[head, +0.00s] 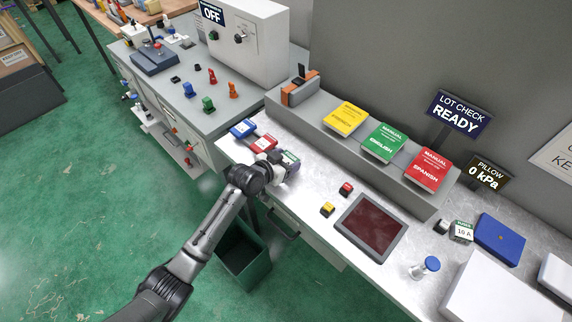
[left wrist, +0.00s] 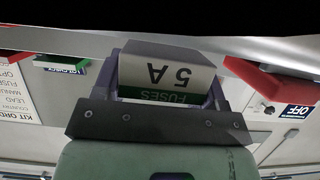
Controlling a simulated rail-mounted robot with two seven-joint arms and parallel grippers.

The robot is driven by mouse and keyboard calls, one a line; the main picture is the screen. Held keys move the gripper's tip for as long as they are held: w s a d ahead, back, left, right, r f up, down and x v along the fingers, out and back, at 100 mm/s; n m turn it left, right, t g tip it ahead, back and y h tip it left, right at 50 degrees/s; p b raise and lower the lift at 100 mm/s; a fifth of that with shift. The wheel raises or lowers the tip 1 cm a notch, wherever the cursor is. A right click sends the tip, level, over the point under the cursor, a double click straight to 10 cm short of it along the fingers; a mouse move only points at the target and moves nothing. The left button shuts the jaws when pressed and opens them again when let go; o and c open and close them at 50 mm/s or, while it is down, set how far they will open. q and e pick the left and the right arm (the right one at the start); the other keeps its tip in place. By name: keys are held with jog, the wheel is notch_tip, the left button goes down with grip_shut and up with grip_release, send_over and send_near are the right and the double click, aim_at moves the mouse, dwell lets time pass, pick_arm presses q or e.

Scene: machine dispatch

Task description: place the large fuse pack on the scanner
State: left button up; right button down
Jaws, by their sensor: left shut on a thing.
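My left gripper (head: 283,165) is shut on a fuse pack (head: 291,158) at the left part of the metal bench. In the left wrist view the fuse pack (left wrist: 165,75) is white with a green band, reads "FUSES 5 A" and sits between the fingers. The gripper hides part of it in the head view, and I cannot tell whether it touches the bench. A flat dark red panel in a grey frame, which looks like the scanner (head: 372,228), lies to the right with nothing on it. Another pack, marked 10 A (head: 461,232), stands farther right. My right gripper is not in view.
A blue pack (head: 243,128) and a red pack (head: 263,143) lie beside the gripper. A yellow button (head: 327,209) and a red button (head: 346,188) stand left of the panel. Manuals lie on the shelf (head: 318,112) behind. A green bin (head: 245,262) is below the edge.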

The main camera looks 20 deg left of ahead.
pick_arm(q)
jog(key=shift+f, duration=0.85)
jog(key=shift+f, duration=0.15)
jog(key=o, duration=1)
